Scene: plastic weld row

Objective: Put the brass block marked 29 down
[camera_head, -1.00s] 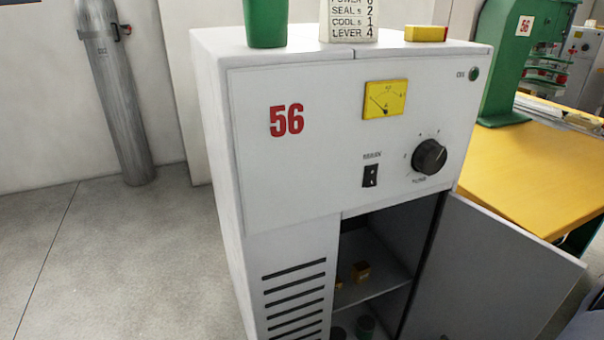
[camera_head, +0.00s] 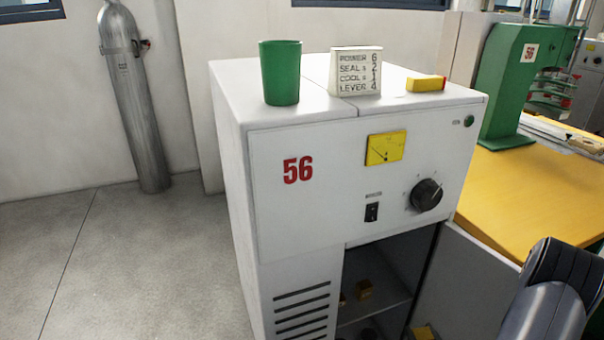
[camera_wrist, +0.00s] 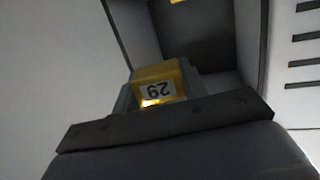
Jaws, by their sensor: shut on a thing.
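The brass block marked 29 (camera_wrist: 158,90) is between the fingers of my gripper (camera_wrist: 160,84) in the wrist view. Its white label appears upside down, and the gripper is shut on it. Behind it is the dark opening of the grey cabinet marked 56 (camera_head: 275,225). In the head view, a small brass-yellow patch (camera_head: 424,333) shows at the bottom edge, by the open door; I cannot tell for sure whether it is the held block. My gripper's fingers are not clear there.
The open door (camera_head: 465,275) stands at the right. On top are a green cup (camera_head: 281,73), a lettered card (camera_head: 355,72) and a yellow block (camera_head: 425,84). A yellow table (camera_head: 530,190) stands at right.

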